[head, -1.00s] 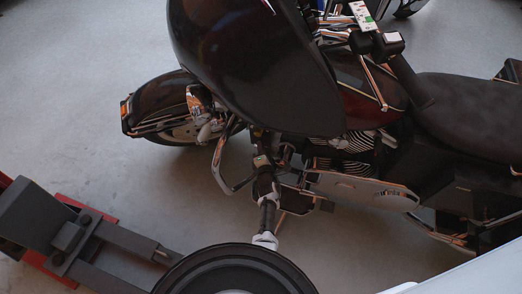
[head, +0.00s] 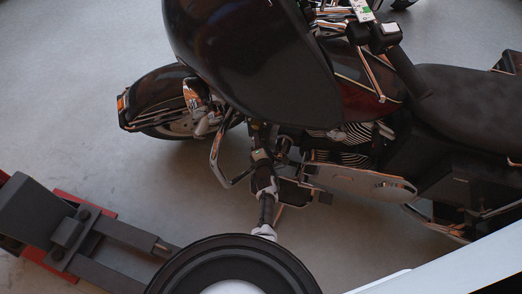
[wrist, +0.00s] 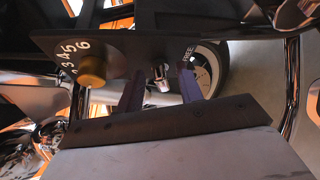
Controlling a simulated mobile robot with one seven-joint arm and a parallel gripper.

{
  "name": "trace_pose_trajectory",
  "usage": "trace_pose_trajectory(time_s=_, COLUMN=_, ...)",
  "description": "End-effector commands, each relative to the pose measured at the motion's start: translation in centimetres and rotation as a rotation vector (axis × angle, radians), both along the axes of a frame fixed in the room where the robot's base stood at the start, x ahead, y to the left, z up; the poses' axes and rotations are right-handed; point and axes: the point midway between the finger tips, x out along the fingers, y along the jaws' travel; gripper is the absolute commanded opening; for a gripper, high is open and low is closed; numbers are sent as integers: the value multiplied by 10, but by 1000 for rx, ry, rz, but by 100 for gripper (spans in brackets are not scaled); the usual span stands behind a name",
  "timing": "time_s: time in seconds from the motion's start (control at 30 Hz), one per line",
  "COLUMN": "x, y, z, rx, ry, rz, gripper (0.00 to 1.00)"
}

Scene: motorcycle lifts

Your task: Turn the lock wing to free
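In the wrist view, a dark plate (wrist: 115,50) carries white numbers along an arc and a round brass-coloured knob (wrist: 92,70) at its left. A small chrome piece (wrist: 161,78), which looks like the lock wing, sticks out near the plate's right end. White letters, partly hidden, show on the plate to its right. My gripper (wrist: 160,88) is open, with one dark finger on each side of the chrome piece. Gaps show between it and both fingers. In the head view I cannot clearly make out the wing or the fingers.
A dark red motorcycle (head: 255,65) fills the upper middle of the head view. A grey and red lift part (head: 68,235) lies at the lower left. Chrome tubes (wrist: 292,85) stand close to the right of my gripper. Open floor (head: 80,60) shows at the left.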

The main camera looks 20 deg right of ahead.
Motion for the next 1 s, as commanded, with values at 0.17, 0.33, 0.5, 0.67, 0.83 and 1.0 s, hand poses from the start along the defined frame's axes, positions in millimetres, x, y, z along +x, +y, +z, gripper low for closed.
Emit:
trace_pose_trajectory(time_s=0.17, x=-23, y=3, z=2, rx=2, ry=2, rz=-2, gripper=36)
trace_pose_trajectory(time_s=0.33, x=-58, y=7, z=5, rx=2, ry=3, rz=-3, gripper=36)
trace_pose_trajectory(time_s=0.5, x=-92, y=12, z=6, rx=3, ry=2, rz=-2, gripper=36)
trace_pose_trajectory(time_s=0.67, x=-117, y=15, z=7, rx=2, ry=1, rz=-2, gripper=36)
trace_pose_trajectory(time_s=0.83, x=-131, y=17, z=8, rx=2, ry=1, rz=0, gripper=36)
trace_pose_trajectory(time_s=1.0, x=-134, y=17, z=9, rx=2, ry=0, rz=0, gripper=36)
